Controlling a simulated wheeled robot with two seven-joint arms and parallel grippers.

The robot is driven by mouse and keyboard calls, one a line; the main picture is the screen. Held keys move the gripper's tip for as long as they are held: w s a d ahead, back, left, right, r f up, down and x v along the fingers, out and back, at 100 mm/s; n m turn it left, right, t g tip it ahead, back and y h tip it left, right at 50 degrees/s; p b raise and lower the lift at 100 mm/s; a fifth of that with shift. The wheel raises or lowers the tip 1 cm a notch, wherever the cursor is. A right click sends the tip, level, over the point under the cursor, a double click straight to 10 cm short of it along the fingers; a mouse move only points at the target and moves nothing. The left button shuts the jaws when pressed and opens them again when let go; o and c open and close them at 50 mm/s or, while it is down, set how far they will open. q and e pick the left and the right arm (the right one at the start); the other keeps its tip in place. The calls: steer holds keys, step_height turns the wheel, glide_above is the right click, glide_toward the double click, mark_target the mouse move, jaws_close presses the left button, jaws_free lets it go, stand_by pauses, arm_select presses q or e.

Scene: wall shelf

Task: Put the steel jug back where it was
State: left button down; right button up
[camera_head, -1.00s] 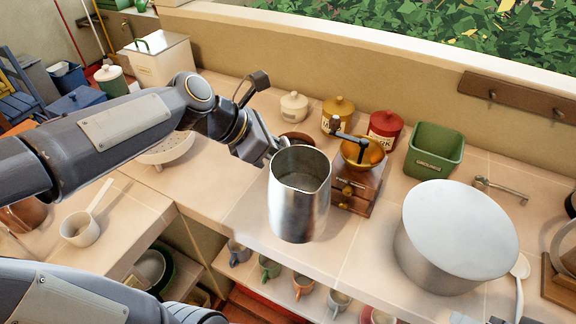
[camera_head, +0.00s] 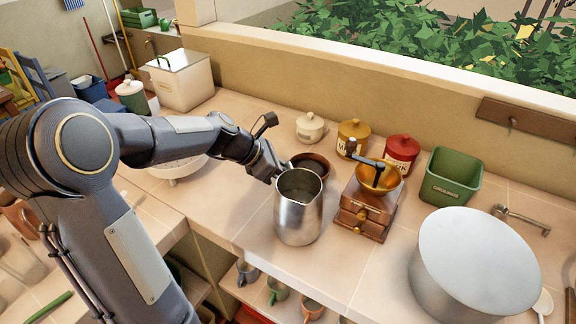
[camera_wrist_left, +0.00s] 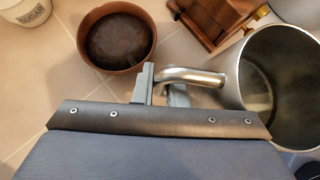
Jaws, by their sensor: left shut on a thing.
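The steel jug (camera_head: 298,215) is upright at the counter's front part, left of the coffee grinder. It looks at or just above the countertop; I cannot tell whether its base touches. My left gripper (camera_head: 277,177) is shut on its handle, on the jug's far left side. In the left wrist view the handle (camera_wrist_left: 192,76) runs between the fingers to the open jug (camera_wrist_left: 262,95), which looks empty inside. My right gripper is not in view.
A brown bowl (camera_head: 312,166) stands close behind the jug. The wooden grinder (camera_head: 362,215) is close on its right.

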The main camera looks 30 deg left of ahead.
arm_select(q)
steer(key=shift+f, duration=0.6)
steer(key=c, duration=1.5)
jaws_free()
steer(key=shift+s, duration=0.1)
steer(key=shift+s+a+r, duration=0.1)
steer(key=shift+a+r, duration=0.05)
steer(key=shift+r, duration=0.15)
steer(key=v, duration=1.1)
steer(key=s+d+f+m+y, duration=0.1)
steer(key=s+d+f+m, duration=0.1)
steer(key=s+m, duration=0.4)
steer(key=s+d+f+m+y, duration=0.1)
steer(key=s+d+m, duration=0.4)
steer(key=m, duration=0.5)
steer(key=s+d+f+m+y, duration=0.1)
steer(key=s+d+m, duration=0.3)
steer(key=s+m, duration=0.5)
steer(key=shift+s+d+f+g, duration=0.1)
steer(key=shift+d+f+g, duration=0.15)
steer(key=shift+f, duration=0.6)
